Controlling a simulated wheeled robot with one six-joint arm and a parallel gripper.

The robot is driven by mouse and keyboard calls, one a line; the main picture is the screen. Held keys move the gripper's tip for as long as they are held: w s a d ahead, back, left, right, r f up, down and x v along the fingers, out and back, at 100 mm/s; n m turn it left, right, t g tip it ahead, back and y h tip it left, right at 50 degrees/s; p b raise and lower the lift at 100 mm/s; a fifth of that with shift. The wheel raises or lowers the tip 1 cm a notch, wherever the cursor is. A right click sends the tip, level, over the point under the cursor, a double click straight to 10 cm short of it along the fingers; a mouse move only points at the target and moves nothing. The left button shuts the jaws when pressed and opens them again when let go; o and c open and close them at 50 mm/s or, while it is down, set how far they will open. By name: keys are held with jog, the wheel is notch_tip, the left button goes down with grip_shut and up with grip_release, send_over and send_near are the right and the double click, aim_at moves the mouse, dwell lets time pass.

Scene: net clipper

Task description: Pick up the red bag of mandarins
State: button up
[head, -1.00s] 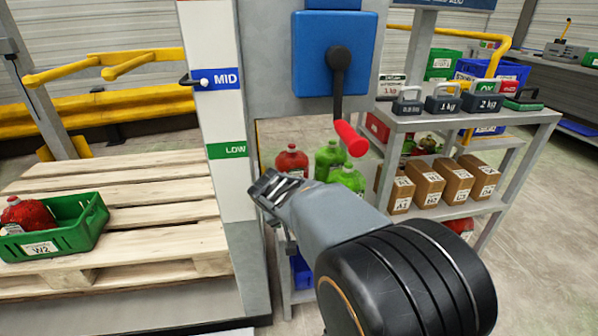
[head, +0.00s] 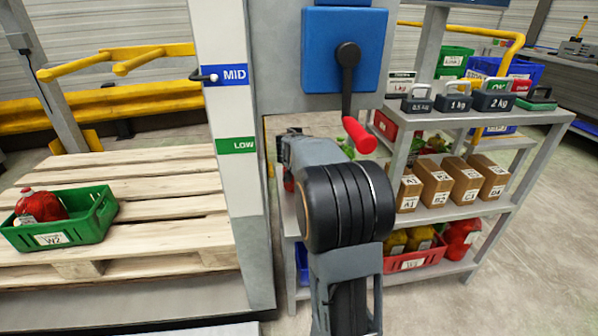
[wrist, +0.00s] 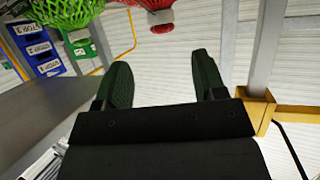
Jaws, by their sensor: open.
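A red net bag (head: 40,206) lies in the green crate W2 (head: 95,226) on the pallet at the left. A sliver of another red bag (head: 288,182) shows beside my arm, behind the post; my arm hides most of it. In the wrist view, a red net (wrist: 150,3) is cut off by the top edge, with a green net (wrist: 68,10) left of it. My gripper (wrist: 163,70) is open, with nothing between its fingers; the nets are beyond the fingertips. In the head view my gripper (head: 288,136) is small and partly hidden.
A post with a blue box (head: 343,30) and red-handled lever (head: 358,135) stands close to my arm. Weights stand on top.

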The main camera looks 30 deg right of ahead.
jog(key=shift+p+x, duration=0.65)
jog(key=shift+x, duration=2.9)
jog(key=shift+w+a, duration=0.15)
jog(key=shift+a, duration=0.05)
grip_shut()
jog(key=shift+r, duration=0.1)
